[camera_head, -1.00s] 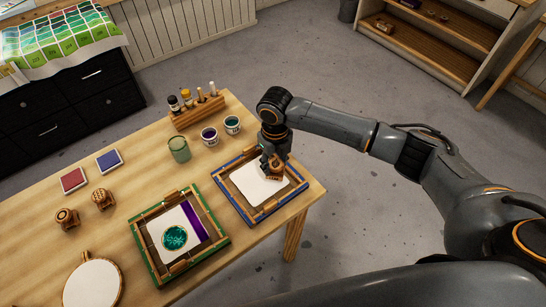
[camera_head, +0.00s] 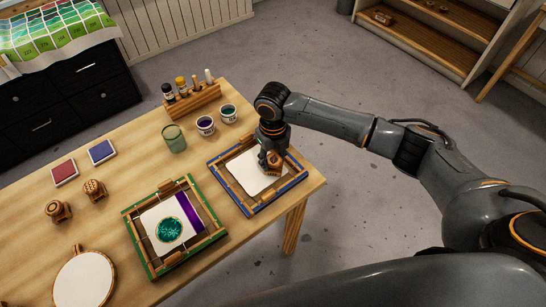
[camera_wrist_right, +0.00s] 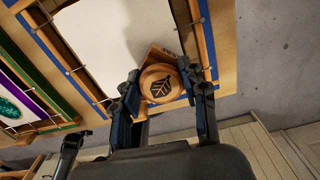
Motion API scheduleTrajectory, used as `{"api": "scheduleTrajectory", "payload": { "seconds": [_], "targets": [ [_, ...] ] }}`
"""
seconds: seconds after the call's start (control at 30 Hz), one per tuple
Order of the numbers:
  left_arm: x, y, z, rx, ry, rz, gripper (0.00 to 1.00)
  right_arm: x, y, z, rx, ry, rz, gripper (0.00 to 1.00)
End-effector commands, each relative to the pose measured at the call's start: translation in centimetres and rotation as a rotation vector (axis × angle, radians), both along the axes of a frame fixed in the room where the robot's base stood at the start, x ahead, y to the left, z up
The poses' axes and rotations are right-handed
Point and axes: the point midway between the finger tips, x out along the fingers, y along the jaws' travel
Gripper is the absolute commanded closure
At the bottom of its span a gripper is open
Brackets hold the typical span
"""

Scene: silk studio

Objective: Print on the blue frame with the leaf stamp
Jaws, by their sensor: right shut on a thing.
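The blue frame (camera_head: 251,211) lies at the right end of the table, with a blank white cloth (camera_head: 246,175) stretched inside it. My right gripper (camera_head: 269,160) is over the right part of this cloth, shut on the wooden leaf stamp (camera_head: 276,168). In the right wrist view the stamp (camera_wrist_right: 161,84) sits between the two fingers (camera_wrist_right: 165,95), and a dark leaf mark shows on its round top. Its underside is hidden, so I cannot tell whether it touches the cloth. My left gripper is not in view.
A green frame (camera_head: 155,271) with a teal and purple print stands left of the blue one. Two other stamps (camera_head: 94,190), red (camera_head: 64,172) and blue (camera_head: 102,151) pads, a green cup (camera_head: 174,138), paint pots (camera_head: 205,125) and a bottle rack (camera_head: 192,104) stand on the table.

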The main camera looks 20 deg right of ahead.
Motion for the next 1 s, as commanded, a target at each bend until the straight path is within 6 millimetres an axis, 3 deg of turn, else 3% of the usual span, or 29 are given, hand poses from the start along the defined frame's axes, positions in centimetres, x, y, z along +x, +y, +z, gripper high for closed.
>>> {"api": "scheduleTrajectory", "payload": {
  "seconds": [1.0],
  "targets": [
    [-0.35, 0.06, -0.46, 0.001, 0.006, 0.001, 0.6, -0.04, 0.01, -0.97, 0.0, 0.001, 0.0, 0.77]
  ]
}}
